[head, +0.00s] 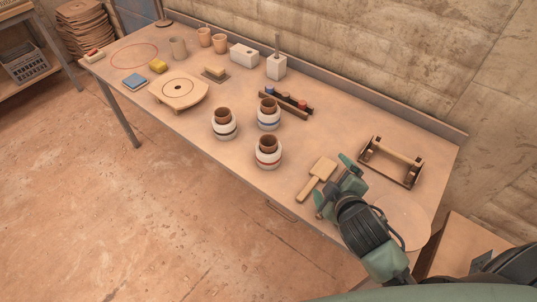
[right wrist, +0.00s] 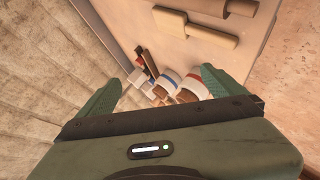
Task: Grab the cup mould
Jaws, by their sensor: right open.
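Three white round moulds, each with a brown cup standing in its top, are grouped mid-table: one with a red band (head: 267,158), one with a blue band (head: 268,119) and one with a dark band (head: 224,130). I cannot tell which one the task means. My right gripper (head: 333,183) is open and empty above the table, to the right of the moulds and apart from them. In the right wrist view, the moulds (right wrist: 193,86) show beyond the open fingers, partly cut off by the gripper body. My left gripper is not in view.
A wooden paddle (head: 317,179) lies beside my right gripper. A wooden frame with a roller (head: 391,161) stands behind it. The table's front strip is mostly clear.

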